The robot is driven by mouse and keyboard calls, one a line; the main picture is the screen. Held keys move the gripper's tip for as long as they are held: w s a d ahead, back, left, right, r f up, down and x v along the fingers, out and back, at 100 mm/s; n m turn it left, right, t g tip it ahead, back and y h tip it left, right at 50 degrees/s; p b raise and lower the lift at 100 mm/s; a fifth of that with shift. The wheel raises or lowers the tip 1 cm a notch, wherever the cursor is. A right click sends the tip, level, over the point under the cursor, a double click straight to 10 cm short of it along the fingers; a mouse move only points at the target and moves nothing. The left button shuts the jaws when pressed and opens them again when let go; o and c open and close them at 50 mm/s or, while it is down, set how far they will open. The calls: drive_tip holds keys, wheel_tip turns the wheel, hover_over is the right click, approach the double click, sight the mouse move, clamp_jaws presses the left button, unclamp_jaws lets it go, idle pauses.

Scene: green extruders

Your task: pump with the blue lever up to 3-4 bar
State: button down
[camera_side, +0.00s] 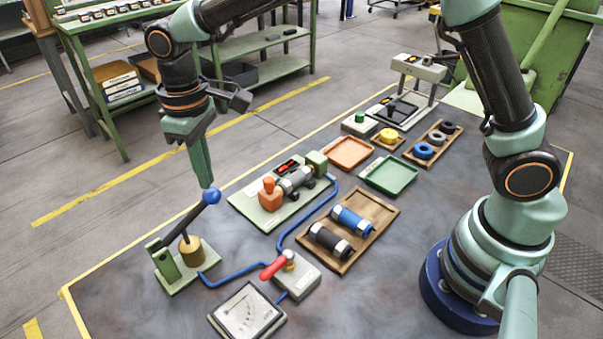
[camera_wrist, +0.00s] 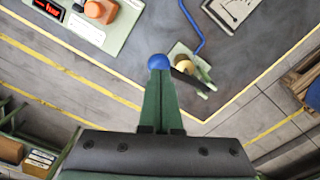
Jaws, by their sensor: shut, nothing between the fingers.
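The pump lever (camera_side: 183,219) is a dark bar with a blue knob (camera_side: 211,196) at its raised end. It slopes up to the right from the green pump base (camera_side: 185,276) with its brass cylinder (camera_side: 192,251). My gripper (camera_side: 207,186) is shut and points down, its tips right at the blue knob; I cannot tell if they touch. In the wrist view the blue knob (camera_wrist: 159,62) shows at the tips of my gripper (camera_wrist: 160,72). A square gauge (camera_side: 247,313) lies at the front; its reading is too small to tell.
A red-handled valve (camera_side: 276,266) and blue hose (camera_side: 236,277) lie right of the pump. A green plate (camera_side: 270,213) holds an orange part and a red display. A wooden tray (camera_side: 373,206) holds cylinders. Orange (camera_side: 350,153) and green (camera_side: 390,175) trays are empty.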

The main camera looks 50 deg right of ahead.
sight(209, 192)
drive_tip(key=shift+f, duration=3.55)
drive_tip(key=shift+r, duration=2.65)
